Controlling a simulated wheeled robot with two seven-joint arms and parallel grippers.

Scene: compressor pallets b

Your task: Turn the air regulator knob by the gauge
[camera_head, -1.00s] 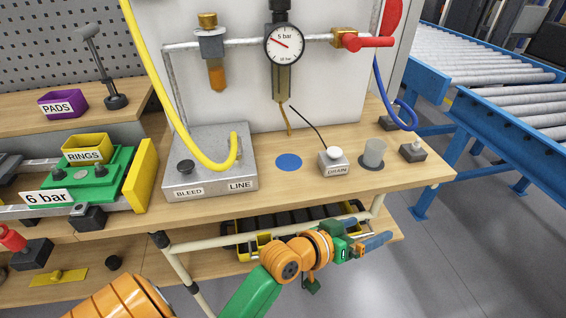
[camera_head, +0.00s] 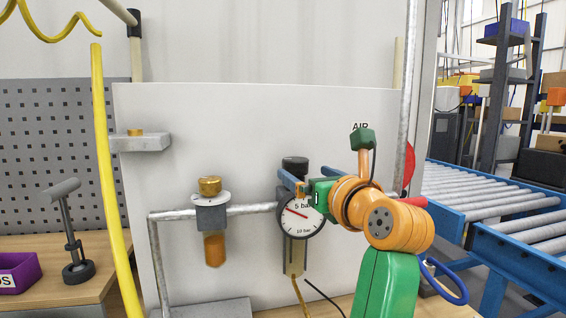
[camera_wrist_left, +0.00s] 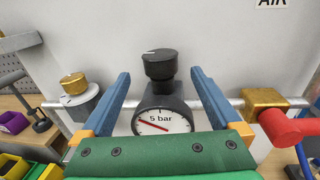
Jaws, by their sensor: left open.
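My left gripper (camera_head: 304,174) is in front of the regulator, at about knob height. Its blue fingers (camera_wrist_left: 158,75) are spread, one on each side of the knob, with visible gaps and nothing held. My right gripper is not in view.
A brass-capped filter (camera_head: 211,215) hangs on the grey pipe left of the gauge. A red valve handle (camera_wrist_left: 288,128) on a brass body is to the right. The white panel (camera_head: 190,105) stands behind; a yellow hose (camera_head: 108,170) runs at left.

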